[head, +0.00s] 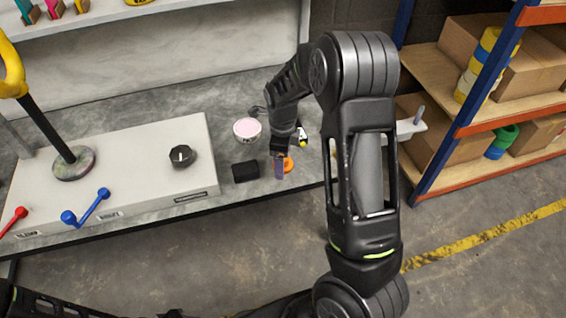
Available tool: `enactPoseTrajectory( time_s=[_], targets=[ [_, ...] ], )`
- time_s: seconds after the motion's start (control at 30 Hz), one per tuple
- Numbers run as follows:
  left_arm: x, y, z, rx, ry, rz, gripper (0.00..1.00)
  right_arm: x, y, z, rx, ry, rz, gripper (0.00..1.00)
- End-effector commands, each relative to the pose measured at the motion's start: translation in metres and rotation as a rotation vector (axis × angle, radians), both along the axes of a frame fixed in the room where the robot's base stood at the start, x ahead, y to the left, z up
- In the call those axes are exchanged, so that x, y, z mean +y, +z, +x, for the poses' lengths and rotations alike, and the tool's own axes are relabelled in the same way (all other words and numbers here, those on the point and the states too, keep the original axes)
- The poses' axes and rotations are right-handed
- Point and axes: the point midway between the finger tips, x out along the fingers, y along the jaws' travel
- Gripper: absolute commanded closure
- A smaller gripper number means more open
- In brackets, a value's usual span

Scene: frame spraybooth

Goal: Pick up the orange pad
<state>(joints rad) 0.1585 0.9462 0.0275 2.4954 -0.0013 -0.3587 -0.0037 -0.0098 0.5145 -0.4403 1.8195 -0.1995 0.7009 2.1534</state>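The orange pad (288,163) is a small round orange shape on the grey bench, near its front edge. My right arm reaches over the bench from the lower right. My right gripper (280,167) points down at the pad, and its finger covers the pad's left part. I cannot tell whether it touches the pad or whether its fingers are open or shut. My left gripper is not in view; only part of a dark arm runs along the bottom edge.
A small black and yellow item (303,143) lies close by. A white panel (125,160) with a black knob (182,156) and levers fills the left. Shelving (455,115) stands right.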

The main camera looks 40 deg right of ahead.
Motion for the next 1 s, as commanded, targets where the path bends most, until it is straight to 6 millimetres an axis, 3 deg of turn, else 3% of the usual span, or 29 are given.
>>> enactPoseTrajectory(
  time_s=[0.17,0.9,1.0],
  targets=[
    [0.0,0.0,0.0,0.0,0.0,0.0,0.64,-0.0001,0.0001,-0.0001,0.0,0.0,0.0,0.22],
    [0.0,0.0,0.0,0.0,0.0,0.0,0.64,-0.0001,0.0001,-0.0001,0.0,0.0,0.0,0.83],
    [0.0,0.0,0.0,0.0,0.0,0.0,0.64,-0.0001,0.0002,0.0001,0.0,0.0,0.0,0.87]
  ],
)
